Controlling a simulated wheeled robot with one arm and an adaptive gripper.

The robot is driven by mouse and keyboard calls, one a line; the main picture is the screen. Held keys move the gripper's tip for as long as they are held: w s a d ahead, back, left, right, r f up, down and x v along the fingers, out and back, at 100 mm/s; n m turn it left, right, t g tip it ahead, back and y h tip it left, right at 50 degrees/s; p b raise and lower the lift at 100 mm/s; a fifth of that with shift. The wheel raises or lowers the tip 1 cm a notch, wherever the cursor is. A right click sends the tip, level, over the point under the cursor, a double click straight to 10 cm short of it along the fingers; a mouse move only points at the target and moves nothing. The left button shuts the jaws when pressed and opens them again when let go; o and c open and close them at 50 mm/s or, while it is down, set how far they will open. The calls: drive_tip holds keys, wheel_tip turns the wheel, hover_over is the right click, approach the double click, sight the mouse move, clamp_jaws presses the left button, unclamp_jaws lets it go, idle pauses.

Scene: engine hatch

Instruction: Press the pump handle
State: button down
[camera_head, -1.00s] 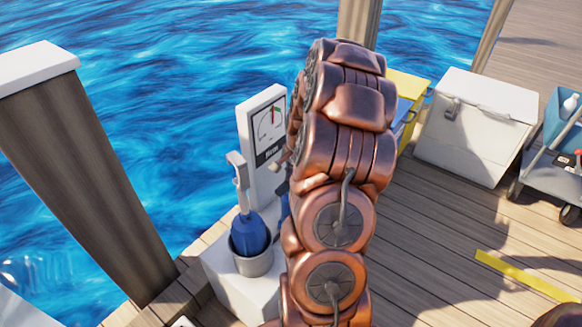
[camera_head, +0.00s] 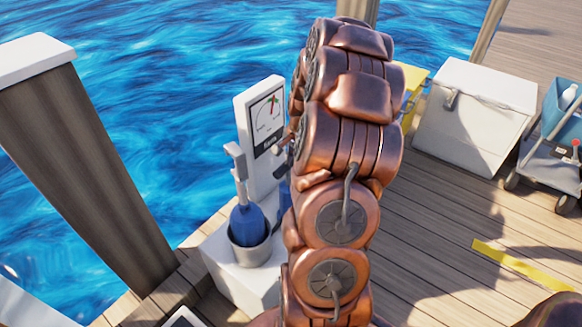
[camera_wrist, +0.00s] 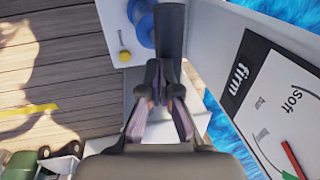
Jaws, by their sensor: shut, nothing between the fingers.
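The white pump stand with its gauge panel (camera_head: 262,110) stands at the dock edge, left of my arm in the head view. The gauge panel (camera_wrist: 262,95) fills the right side of the wrist view, reading "firm" and "soft". A dark grey bar, apparently the pump handle (camera_wrist: 171,32), runs up from my fingertips in the wrist view. My gripper (camera_wrist: 158,78) is shut and empty, with its tips over or against the bar; contact cannot be told. In the head view my arm hides most of the gripper and the handle. Blue pump parts (camera_wrist: 143,20) show beside the bar.
A grey-handled blue tool (camera_head: 247,224) stands in a grey cup on the white base. A wooden post (camera_head: 90,170) rises at left, with water behind. A white chest (camera_head: 475,115) and a trolley (camera_head: 550,165) stand at right.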

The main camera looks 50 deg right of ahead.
wheel_tip(320, 180, up, 8)
drive_tip(key=s, duration=0.1)
drive_tip(key=shift+s, duration=0.3)
drive_tip(key=shift+d+f, duration=0.15)
idle(1.1)
